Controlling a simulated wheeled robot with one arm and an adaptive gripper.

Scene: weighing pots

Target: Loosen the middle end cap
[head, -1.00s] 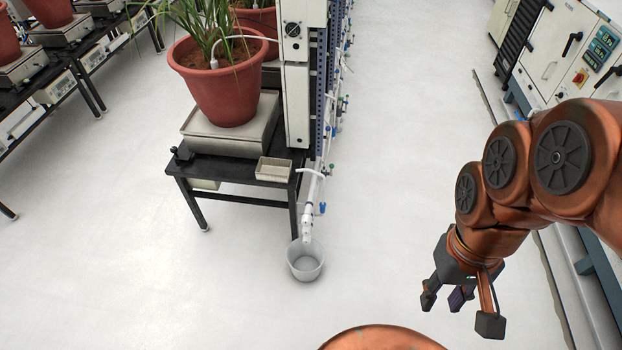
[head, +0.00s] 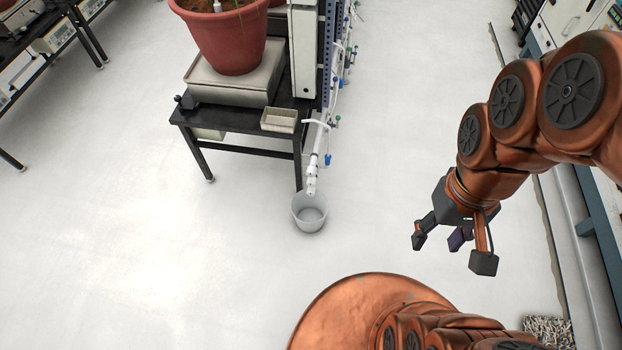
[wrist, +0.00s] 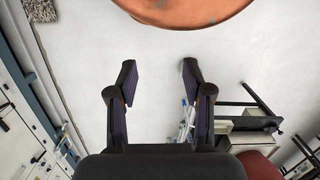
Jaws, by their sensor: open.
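A white pipe (head: 317,150) runs down along the end of a black table, and its lower end, which looks like a white end cap (head: 311,187), hangs just above a bucket. I see only this one pipe end clearly and cannot tell which cap is the middle one. My gripper (head: 448,250) hangs in free air to the right of the pipe and bucket, well apart from them. It is open and empty; in the wrist view its fingers (wrist: 159,78) are spread over bare floor. White piping shows beside the right finger there, partly hidden.
A translucent bucket (head: 308,224) stands on the floor under the pipe end. The black table (head: 222,118) carries a scale (head: 233,84) with a potted plant (head: 222,42) and a small tray (head: 279,121). Cabinets (head: 570,18) line the right side. Floor between is clear.

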